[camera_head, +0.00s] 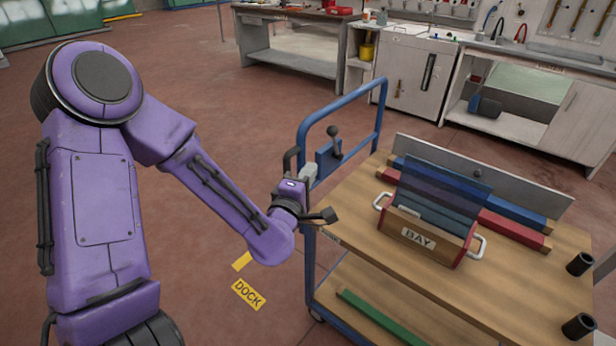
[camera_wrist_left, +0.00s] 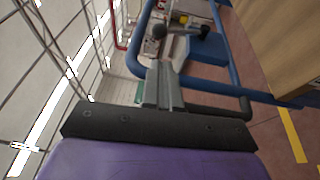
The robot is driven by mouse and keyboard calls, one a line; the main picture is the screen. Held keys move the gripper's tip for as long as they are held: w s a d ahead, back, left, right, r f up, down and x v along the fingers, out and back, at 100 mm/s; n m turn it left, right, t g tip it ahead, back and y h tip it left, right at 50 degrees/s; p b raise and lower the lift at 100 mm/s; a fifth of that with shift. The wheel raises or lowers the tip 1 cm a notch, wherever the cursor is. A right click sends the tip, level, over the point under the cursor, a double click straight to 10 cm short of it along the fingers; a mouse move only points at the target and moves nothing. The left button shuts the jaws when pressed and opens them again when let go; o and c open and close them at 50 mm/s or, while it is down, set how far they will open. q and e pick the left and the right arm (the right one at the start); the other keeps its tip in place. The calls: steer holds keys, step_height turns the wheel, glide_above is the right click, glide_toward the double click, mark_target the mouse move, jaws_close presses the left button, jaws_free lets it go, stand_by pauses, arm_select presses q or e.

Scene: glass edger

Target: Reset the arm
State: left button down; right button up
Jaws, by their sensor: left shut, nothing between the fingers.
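My left arm comes in purple from the left in the head view. Its gripper (camera_head: 302,186) is beside the near end of the cart, by the blue handle frame (camera_head: 333,104). In the left wrist view the grey fingers (camera_wrist_left: 163,78) are together with nothing between them. The blue frame (camera_wrist_left: 222,40) shows beyond the fingers, with a black-knobbed lever (camera_wrist_left: 197,29) on it. I cannot tell whether the gripper touches the frame. My right gripper is not in view.
The wooden cart top (camera_head: 400,270) carries a rack marked BAY (camera_head: 428,242) with dark glass panes (camera_head: 447,183). Red and blue bars (camera_head: 515,225) and two black cups (camera_head: 579,265) are there too. A yellow DOCK mark (camera_head: 248,294) lies on open floor. Workbenches (camera_head: 300,48) stand behind.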

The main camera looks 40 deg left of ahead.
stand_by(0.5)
arm_select(q)
steer(key=s+d+f+m+g+h, duration=0.1)
steer(key=s+f+m+g, duration=0.3)
steer(key=f, duration=0.5)
steer(key=s+f+m+g, duration=0.25)
steer(key=f+m, duration=0.25)
steer(key=f, duration=0.4)
steer(key=s+f+m+g, duration=0.2)
steer(key=s+f+g, duration=0.2)
steer(key=s+f, duration=0.5)
steer(key=s+d+f+m+g, duration=0.1)
steer(key=s+f+m+g, duration=0.2)
steer(key=s+f, duration=0.5)
steer(key=s+g, duration=0.1)
steer(key=s, duration=0.4)
steer(key=shift+d+f, duration=0.3)
steer(key=shift+f, duration=0.1)
